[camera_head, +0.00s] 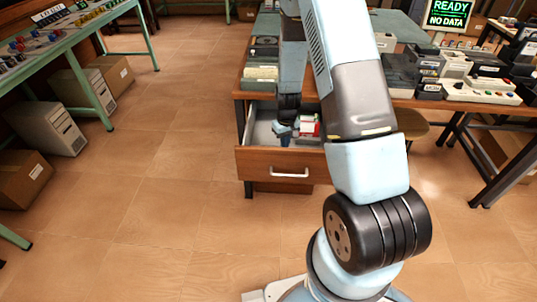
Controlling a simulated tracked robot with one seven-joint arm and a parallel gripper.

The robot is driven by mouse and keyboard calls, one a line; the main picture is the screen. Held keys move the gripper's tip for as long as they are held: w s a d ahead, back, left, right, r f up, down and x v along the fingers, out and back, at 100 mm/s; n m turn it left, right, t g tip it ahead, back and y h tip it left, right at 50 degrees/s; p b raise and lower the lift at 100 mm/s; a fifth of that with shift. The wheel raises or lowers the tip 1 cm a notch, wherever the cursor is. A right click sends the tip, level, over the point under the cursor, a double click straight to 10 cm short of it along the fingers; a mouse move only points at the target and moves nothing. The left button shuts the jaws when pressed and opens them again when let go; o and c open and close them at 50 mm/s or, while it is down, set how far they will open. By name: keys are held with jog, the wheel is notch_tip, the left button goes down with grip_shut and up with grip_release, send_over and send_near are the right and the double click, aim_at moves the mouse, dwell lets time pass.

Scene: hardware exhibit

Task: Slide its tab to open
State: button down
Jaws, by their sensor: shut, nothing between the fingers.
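A wooden drawer (280,163) with a white handle is pulled out from the desk. Inside it, toward the right, lies a small red, white and green item (309,126), partly covered by my arm. Its tab is too small to make out. My gripper (284,131) points down into the open drawer, just left of this item. It is shut and empty, and I cannot tell whether it touches the item.
The desk top (385,22) carries several devices; a monitor (450,14) reads "READY NO DATA". A stool (411,125) stands right of the drawer. Cardboard boxes (112,72) and a computer case (47,129) sit at left. The tiled floor before the drawer is clear.

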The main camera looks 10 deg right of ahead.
jog(key=shift+f, duration=0.35)
jog(key=shift+w+a, duration=0.25)
jog(key=shift+a, duration=0.5)
dwell(0.6)
jog(key=shift+d, duration=0.25)
dwell(0.5)
notch_tip(320, 180, up, 7)
dwell(0.8)
jog(key=shift+s, duration=0.1)
